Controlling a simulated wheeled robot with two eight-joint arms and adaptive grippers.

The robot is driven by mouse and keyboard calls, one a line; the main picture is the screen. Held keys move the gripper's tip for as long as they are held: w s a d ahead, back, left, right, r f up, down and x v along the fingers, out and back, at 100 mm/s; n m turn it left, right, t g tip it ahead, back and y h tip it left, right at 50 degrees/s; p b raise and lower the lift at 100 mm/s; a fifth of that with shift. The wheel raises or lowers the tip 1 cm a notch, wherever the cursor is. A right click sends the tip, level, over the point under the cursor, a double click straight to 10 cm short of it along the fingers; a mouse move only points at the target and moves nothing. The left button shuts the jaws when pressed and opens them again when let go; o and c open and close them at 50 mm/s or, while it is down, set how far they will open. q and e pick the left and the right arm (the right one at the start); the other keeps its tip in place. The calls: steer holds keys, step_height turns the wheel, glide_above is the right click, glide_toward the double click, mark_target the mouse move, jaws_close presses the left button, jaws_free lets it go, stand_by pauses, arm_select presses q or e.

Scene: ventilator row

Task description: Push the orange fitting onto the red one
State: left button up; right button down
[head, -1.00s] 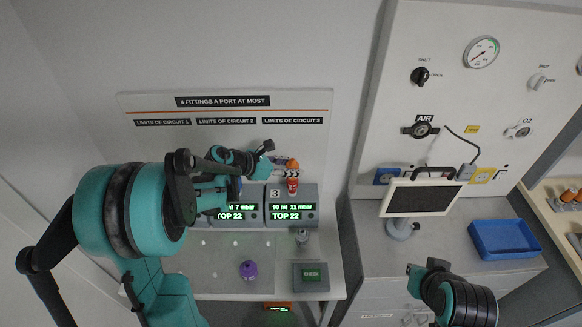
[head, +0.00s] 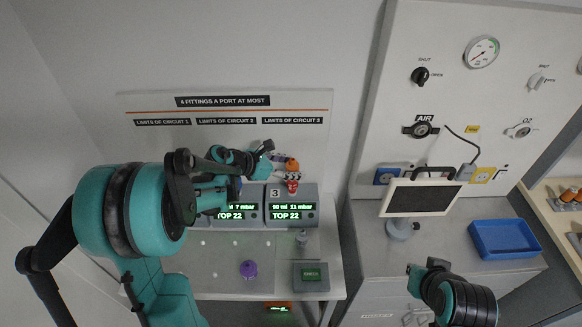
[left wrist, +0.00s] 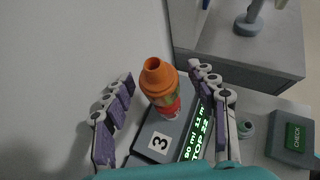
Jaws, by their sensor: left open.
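The orange fitting (head: 292,164) stands upright above the red fitting (head: 292,186) on the unit marked 3 (head: 308,204). In the left wrist view the orange fitting (left wrist: 155,75) has an open round top, and a strip of the red fitting (left wrist: 170,112) shows below it. A mottled green band shows between them; I cannot tell if the two are fully joined. My left gripper (head: 280,160) is open, its fingers on both sides of the orange fitting. My right gripper (head: 428,270) is low at the right, away from the fittings; its jaws are unclear.
A purple object (head: 248,269) and a CHECK box (head: 311,276) are on the bench in front of the units. A monitor (head: 414,197) and a blue tray (head: 504,239) stand on the right counter. My left arm hides the left units.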

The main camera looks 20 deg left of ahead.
arm_select(q)
steer(key=v, duration=1.2)
steer(key=w+d+r+n+t+y, duration=0.1)
steer(key=w+r+n+t, duration=0.1)
steer(key=r+n+t, duration=0.5)
steer(key=w+d+r+n+t+y, duration=0.1)
steer(key=w+r+n+t+y, duration=0.3)
steer(key=r, duration=0.6)
steer(key=s+a+r+n+y, duration=0.2)
steer(key=s+a+n+y, duration=0.2)
steer(key=n, duration=0.9)
steer(key=s+f+n+g+y+b, duration=0.1)
steer(key=s+f+n+g+y, duration=0.45)
steer(key=f+n, duration=0.7)
steer(key=s+d+f+n+g+h, duration=0.6)
steer(key=s+d+f+n, duration=0.2)
steer(key=s+f, duration=0.4)
steer(key=s+d, duration=0.1)
steer(key=s, duration=0.1)
steer(key=shift+s+d+g, duration=0.2)
steer(key=shift+s+g, duration=0.15)
